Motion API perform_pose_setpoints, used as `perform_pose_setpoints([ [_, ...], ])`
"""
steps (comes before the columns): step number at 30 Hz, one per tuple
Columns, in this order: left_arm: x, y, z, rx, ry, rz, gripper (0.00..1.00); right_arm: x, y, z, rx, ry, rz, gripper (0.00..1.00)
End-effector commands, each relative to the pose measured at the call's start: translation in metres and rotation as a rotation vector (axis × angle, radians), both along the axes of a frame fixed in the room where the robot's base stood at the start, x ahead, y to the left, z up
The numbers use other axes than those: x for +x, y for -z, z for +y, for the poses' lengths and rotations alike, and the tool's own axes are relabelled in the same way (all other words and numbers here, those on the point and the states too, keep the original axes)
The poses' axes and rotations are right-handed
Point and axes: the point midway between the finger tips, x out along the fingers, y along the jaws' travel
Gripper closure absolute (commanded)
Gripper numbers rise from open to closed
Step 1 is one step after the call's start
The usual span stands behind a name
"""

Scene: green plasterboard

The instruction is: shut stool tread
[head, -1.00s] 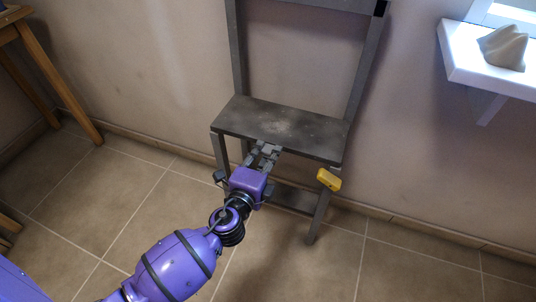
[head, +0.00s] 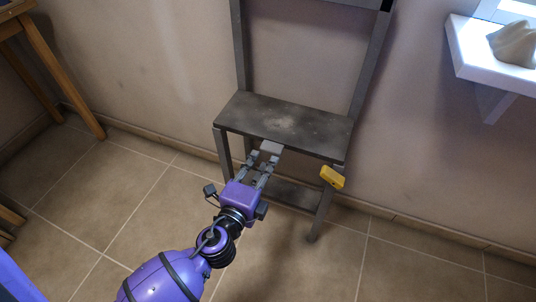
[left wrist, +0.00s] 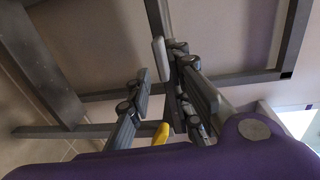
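The stool's dark grey tread (head: 285,122) lies flat, or nearly so, between the stool's uprights in the head view. A light grey tab (head: 271,147) sticks out at its front edge. It also shows in the left wrist view (left wrist: 160,58). My left gripper (head: 263,160) is just in front of and below the front edge, with its fingers apart. In the left wrist view my left gripper (left wrist: 160,85) also shows spread fingers, with the tab beyond and between them. Whether they touch the tab I cannot tell. My right gripper is out of view.
A yellow piece (head: 332,177) sits at the stool's right front leg. A white shelf (head: 480,62) with a pale object (head: 514,43) is on the wall at right. A wooden table leg (head: 66,76) stands at far left. The tiled floor (head: 120,190) before the stool is clear.

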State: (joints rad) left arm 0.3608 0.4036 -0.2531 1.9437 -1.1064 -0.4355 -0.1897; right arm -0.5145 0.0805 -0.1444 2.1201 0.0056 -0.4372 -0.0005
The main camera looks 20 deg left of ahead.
Motion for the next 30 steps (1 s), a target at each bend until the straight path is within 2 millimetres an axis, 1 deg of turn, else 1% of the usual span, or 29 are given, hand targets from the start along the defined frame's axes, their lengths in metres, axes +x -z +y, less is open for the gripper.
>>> perform_pose_setpoints([
  [1,-0.013,0.0,0.0,-0.003,-0.001,0.003,0.8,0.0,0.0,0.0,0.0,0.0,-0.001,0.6],
  [3,-0.027,-0.002,0.001,-0.003,-0.001,0.003,0.8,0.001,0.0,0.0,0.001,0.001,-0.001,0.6],
  [6,-0.043,-0.004,0.001,-0.003,0.0,0.003,0.8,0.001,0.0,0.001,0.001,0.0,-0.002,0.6],
  [10,-0.057,-0.006,0.002,-0.002,0.0,0.002,0.8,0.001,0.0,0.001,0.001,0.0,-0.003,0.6],
  [15,-0.063,-0.007,0.002,-0.001,0.001,0.0,0.8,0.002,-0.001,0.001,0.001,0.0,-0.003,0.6],
  [30,-0.062,-0.007,0.002,-0.006,0.0,0.0,0.8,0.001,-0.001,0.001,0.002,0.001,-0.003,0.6],
])
